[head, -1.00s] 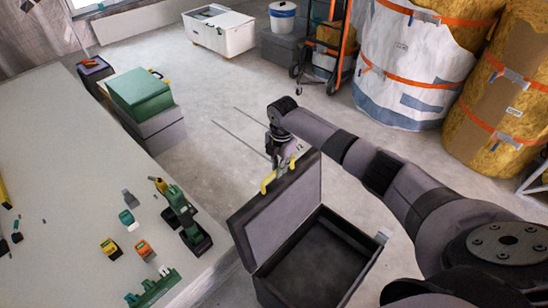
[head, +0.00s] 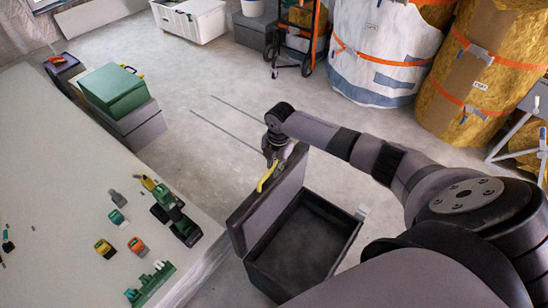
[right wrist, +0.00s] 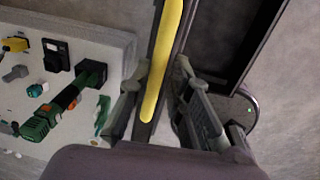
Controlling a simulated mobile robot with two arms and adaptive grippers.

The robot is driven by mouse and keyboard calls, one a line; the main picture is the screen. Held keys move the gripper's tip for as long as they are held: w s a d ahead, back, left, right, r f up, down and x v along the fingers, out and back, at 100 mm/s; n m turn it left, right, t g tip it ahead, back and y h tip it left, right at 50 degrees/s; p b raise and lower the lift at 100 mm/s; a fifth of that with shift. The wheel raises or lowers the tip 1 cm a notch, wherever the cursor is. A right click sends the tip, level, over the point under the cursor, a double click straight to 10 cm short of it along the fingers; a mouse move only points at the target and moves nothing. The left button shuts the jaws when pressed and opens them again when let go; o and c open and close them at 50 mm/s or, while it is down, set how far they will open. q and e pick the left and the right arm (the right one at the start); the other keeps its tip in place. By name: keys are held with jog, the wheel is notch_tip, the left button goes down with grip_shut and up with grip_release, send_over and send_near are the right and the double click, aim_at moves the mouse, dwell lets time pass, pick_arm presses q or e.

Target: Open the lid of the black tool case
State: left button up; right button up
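The black tool case (head: 318,268) stands on the floor right of the table. Its lid (head: 268,210) stands steeply up from the left side, and the dark, empty interior shows. The yellow handle (head: 265,180) is on the lid's upper edge; it also shows in the right wrist view (right wrist: 163,62). My right gripper (head: 275,162) is at the handle. In the right wrist view its fingers (right wrist: 162,78) lie on either side of the handle, drawn in close and seemingly shut on it. The contact is partly hidden. My left gripper is not in view.
The pale table (head: 75,190) at left carries a green drill (head: 175,210) and several small tools. A green box (head: 113,90) sits on a grey box beyond it. Wrapped rolls (head: 385,50) and a trolley (head: 300,35) stand behind.

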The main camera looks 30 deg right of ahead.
jog(key=shift+o, duration=1.4)
jog(key=shift+r, duration=0.1)
notch_tip(320, 180, up, 12)
jog(key=s, duration=0.1)
jog(key=shift+d, duration=0.15)
jog(key=shift+f, duration=0.2)
